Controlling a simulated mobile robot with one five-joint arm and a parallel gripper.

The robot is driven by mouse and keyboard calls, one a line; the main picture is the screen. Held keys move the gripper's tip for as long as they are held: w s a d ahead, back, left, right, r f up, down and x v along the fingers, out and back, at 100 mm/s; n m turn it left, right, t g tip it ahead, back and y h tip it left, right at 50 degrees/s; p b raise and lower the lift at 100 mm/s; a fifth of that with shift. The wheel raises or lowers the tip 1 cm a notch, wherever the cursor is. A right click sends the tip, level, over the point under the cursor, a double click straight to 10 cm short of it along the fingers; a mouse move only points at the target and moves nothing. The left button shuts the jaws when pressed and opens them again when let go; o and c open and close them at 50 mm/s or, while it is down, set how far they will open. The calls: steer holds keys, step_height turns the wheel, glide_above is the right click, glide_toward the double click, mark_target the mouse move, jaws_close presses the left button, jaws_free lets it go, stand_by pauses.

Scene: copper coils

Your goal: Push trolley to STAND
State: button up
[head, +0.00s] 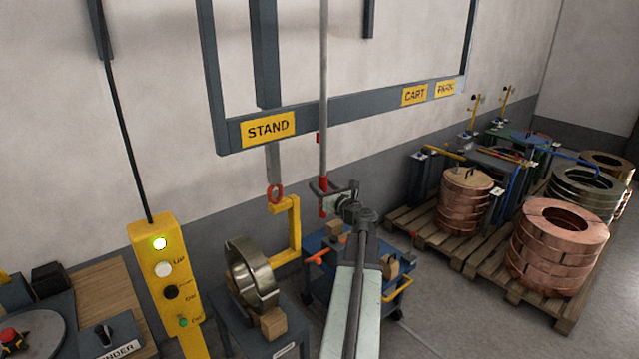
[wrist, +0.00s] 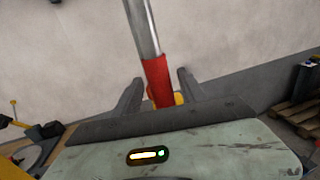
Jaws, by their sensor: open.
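A grey push pole (head: 323,90) with a red grip (head: 322,203) hangs in front of the rail frame. In the wrist view the red grip (wrist: 157,80) stands between my fingers, slightly tilted. My gripper (head: 328,188) is open around or just behind the grip; contact cannot be told. It also shows in the wrist view (wrist: 160,78). The yellow STAND sign (head: 268,128) is on the beam, left of the pole. The trolley itself is not clearly visible above.
A steel coil ring (head: 252,274) sits on a grey stand at lower left. A blue cart (head: 330,265) is behind my arm. A yellow pendant box (head: 168,275) hangs at left. Copper coils (head: 560,245) stand on pallets at right. CART (head: 414,94) and PARK (head: 446,88) signs are rightward.

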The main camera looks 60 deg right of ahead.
steer(key=x, duration=0.3)
jaws_close()
stand_by(1.4)
